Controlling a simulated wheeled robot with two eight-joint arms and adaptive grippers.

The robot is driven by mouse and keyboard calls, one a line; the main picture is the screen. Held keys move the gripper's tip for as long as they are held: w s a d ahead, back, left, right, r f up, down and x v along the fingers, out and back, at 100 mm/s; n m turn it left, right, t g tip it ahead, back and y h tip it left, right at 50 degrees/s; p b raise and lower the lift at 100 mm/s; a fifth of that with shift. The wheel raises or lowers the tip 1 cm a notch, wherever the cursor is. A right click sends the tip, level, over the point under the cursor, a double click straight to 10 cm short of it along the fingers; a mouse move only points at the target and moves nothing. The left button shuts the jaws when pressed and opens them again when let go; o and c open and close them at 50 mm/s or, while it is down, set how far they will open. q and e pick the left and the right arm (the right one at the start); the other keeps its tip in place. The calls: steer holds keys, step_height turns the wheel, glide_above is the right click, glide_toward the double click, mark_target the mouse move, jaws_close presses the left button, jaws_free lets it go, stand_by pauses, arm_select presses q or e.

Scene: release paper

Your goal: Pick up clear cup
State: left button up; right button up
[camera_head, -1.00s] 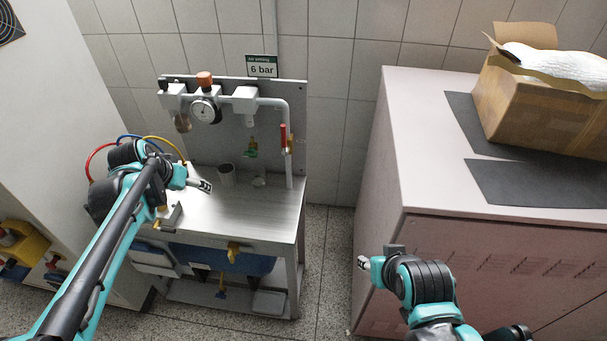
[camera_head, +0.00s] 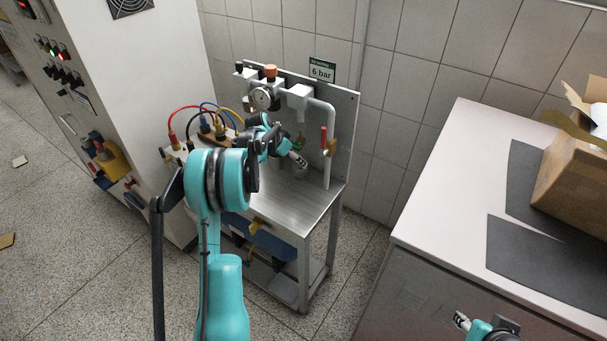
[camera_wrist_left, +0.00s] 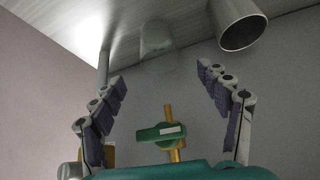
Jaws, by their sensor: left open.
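The clear cup (camera_wrist_left: 157,40) shows faintly in the left wrist view, near the top, on the metal bench top. It is see-through and its edges are hard to make out. My left gripper (camera_wrist_left: 163,82) is open and empty. Its two purple-padded fingers stand to either side below the cup, with a gap between them and it. In the head view my left gripper (camera_head: 298,160) is over the bench, and I cannot clearly make out the cup there. My right gripper (camera_head: 461,321) is at the lower right edge, far from the bench; its jaw state is unclear.
A grey metal cup (camera_wrist_left: 239,24) stands right of the clear cup in the wrist view. A green valve (camera_wrist_left: 160,133) and red-handled pipe (camera_head: 329,150) are close by on the bench's back panel. A white cabinet (camera_head: 450,160) stands right, bearing a cardboard box (camera_head: 575,185).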

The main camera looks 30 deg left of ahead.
mark_target(300, 171)
arm_select(q)
steer(key=b+x, duration=0.2)
steer(key=x, duration=0.3)
steer(key=shift+s+r, duration=0.15)
steer(key=shift+c, duration=0.9)
steer(key=c, duration=0.8)
steer(key=shift+c, duration=0.2)
